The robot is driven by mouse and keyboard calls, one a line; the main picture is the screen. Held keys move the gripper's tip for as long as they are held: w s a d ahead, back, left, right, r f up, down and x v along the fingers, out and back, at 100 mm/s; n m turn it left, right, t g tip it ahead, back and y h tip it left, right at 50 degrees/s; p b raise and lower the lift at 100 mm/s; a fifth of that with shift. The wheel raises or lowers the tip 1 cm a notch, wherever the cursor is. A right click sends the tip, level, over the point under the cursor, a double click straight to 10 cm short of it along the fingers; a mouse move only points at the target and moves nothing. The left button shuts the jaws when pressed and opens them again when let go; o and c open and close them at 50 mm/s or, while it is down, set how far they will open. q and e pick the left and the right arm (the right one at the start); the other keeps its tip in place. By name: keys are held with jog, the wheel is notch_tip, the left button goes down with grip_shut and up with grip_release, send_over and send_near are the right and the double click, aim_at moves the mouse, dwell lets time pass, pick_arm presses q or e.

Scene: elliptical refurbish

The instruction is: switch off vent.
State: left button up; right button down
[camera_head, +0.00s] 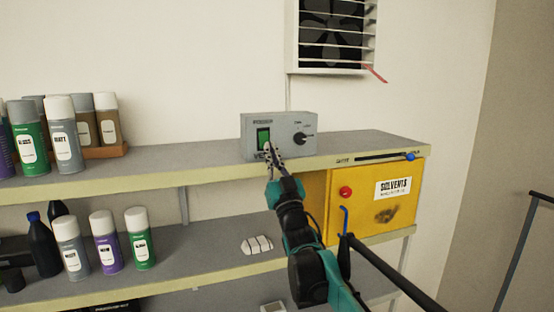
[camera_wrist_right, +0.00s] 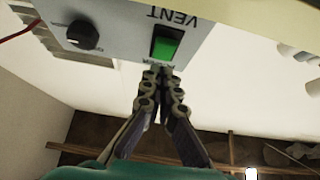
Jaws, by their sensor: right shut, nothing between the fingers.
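The grey vent control box (camera_head: 280,122) stands on the upper shelf against the wall. Its green rocker switch (camera_head: 263,136) is on the left of its face, and a black knob (camera_head: 299,139) is on the right. My right gripper (camera_head: 269,154) is shut and empty, with its tips just in front of the switch's lower part. In the right wrist view the box appears upside down, with the lit green switch (camera_wrist_right: 165,43) just beyond the shut fingertips (camera_wrist_right: 163,76). I cannot tell whether they touch the box. My left gripper is out of view.
The louvred vent fan (camera_head: 334,35) is on the wall above, with a red streamer (camera_head: 375,74) slanting outward. A yellow solvents cabinet (camera_head: 385,218) hangs right of my arm. Several spray cans (camera_head: 62,134) stand left on the shelves. The shelf between cans and box is clear.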

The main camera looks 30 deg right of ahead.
jog(key=shift+w+d+f, duration=0.15)
jog(key=shift+w+d, duration=0.05)
jog(key=shift+w, duration=0.4)
jog(key=shift+w+d+f, duration=0.1)
jog(key=shift+w+d, duration=0.05)
jog(key=shift+w, duration=0.4)
jog(key=shift+s+a, duration=0.1)
